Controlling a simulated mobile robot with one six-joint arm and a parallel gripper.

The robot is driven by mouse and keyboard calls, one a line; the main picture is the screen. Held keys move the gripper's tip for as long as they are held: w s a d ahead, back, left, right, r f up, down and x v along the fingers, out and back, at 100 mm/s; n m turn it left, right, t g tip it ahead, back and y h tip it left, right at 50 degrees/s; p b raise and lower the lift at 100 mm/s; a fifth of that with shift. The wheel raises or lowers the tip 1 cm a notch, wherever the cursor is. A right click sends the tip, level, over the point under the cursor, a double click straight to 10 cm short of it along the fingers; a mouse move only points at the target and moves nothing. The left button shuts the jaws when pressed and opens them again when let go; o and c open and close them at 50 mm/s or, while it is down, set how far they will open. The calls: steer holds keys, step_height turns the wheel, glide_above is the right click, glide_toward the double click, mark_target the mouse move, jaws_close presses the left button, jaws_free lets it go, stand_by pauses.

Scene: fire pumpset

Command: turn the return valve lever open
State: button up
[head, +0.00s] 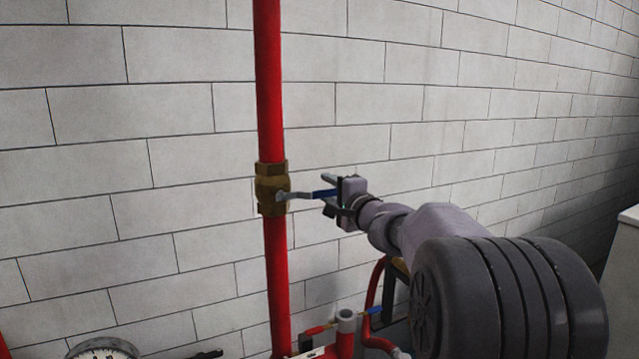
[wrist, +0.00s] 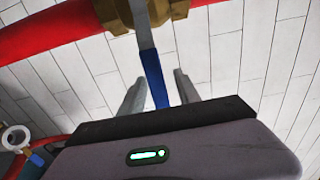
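The return valve is a brass body (head: 271,189) on a vertical red pipe (head: 269,90). Its lever (head: 322,194) has a metal arm and a blue handle, and points right, roughly square to the pipe. My gripper (head: 328,195) reaches in from the right, at the handle's end. In the wrist view the blue handle (wrist: 154,75) runs between my two spread fingers, with a visible gap on each side. The brass body (wrist: 103,10) shows at the top there. The handle's near end is hidden behind my gripper's body.
Below are a smaller red pipe fitting (head: 345,325) with another blue lever (head: 373,310), a curved red hose (head: 373,290) and a round gauge (head: 103,348). A white block wall (head: 150,110) stands behind the pipe. The space left of the valve is clear.

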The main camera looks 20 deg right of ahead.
steer(key=shift+w, duration=0.5)
steer(key=shift+s, duration=0.1)
jaws_close()
stand_by(1.0)
